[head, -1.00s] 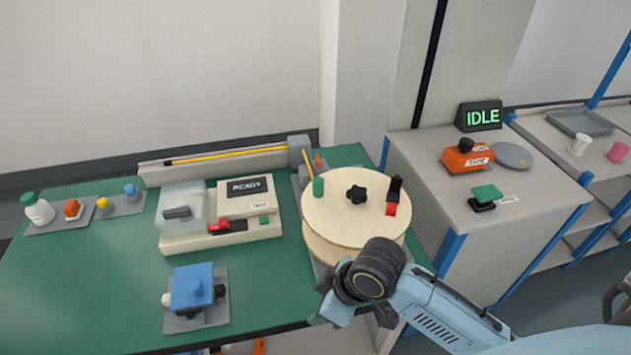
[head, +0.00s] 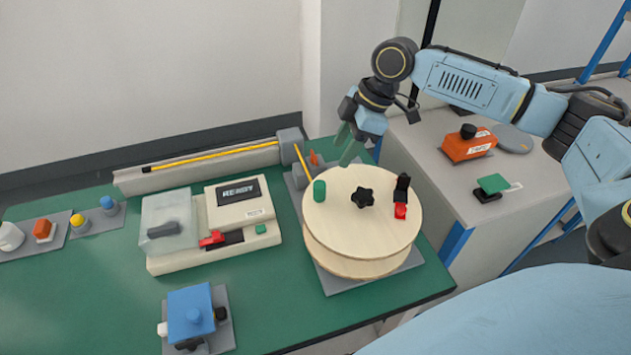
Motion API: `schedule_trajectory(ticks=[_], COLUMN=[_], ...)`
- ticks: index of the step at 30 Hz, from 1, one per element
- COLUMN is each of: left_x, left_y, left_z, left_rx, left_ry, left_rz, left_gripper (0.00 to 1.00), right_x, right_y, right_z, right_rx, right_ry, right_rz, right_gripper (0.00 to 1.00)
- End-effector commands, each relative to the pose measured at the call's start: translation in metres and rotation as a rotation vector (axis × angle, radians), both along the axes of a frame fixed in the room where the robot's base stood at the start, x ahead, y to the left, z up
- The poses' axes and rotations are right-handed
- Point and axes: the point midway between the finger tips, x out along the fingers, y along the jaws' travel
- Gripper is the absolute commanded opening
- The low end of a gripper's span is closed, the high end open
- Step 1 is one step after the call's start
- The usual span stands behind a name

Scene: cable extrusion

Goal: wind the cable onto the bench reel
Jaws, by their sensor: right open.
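The bench reel (head: 345,225) is a pale wooden drum on a grey base at the right of the green bench. On its top are a green crank handle (head: 319,190), a black star knob (head: 362,197) and a black and red clamp (head: 401,197). The yellow cable (head: 215,155) lies along a grey trough at the back, and a short piece (head: 302,155) runs from the grey block toward the reel's far side. My right gripper (head: 347,160) points down at the reel's far edge, open, with nothing seen between its fingers. My left gripper is out of view.
A cream machine (head: 215,240) with a display showing READY and a clear cover stands left of the reel. A blue box device (head: 190,312) sits at the front. Bottles and small parts lie far left. A side cabinet (head: 430,175) holds an orange device (head: 468,145) and a green-topped stamp (head: 491,185).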

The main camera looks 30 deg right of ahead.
Motion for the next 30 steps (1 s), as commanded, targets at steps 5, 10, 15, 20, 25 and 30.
schedule_trajectory(ticks=[5, 10, 15, 20, 25, 30], left_x=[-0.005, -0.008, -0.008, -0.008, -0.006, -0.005], left_y=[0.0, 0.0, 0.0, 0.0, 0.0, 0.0], left_z=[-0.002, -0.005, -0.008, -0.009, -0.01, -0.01], left_rx=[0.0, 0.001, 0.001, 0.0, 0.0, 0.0], left_ry=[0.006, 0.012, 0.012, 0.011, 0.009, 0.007], left_rz=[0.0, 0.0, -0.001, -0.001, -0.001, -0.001], left_gripper=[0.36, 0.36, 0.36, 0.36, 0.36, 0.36], right_x=[0.003, 0.009, 0.015, 0.019, 0.021, 0.022], right_y=[0.009, 0.021, 0.034, 0.041, 0.045, 0.046], right_z=[-0.022, -0.056, -0.088, -0.109, -0.119, -0.121], right_rx=[0.002, 0.002, 0.002, 0.002, 0.001, 0.0], right_ry=[0.003, 0.004, 0.002, 0.001, -0.001, 0.0], right_rz=[0.002, 0.002, 0.001, 0.001, 0.001, 0.001], right_gripper=[0.48, 0.48, 0.48, 0.48, 0.48, 0.48])
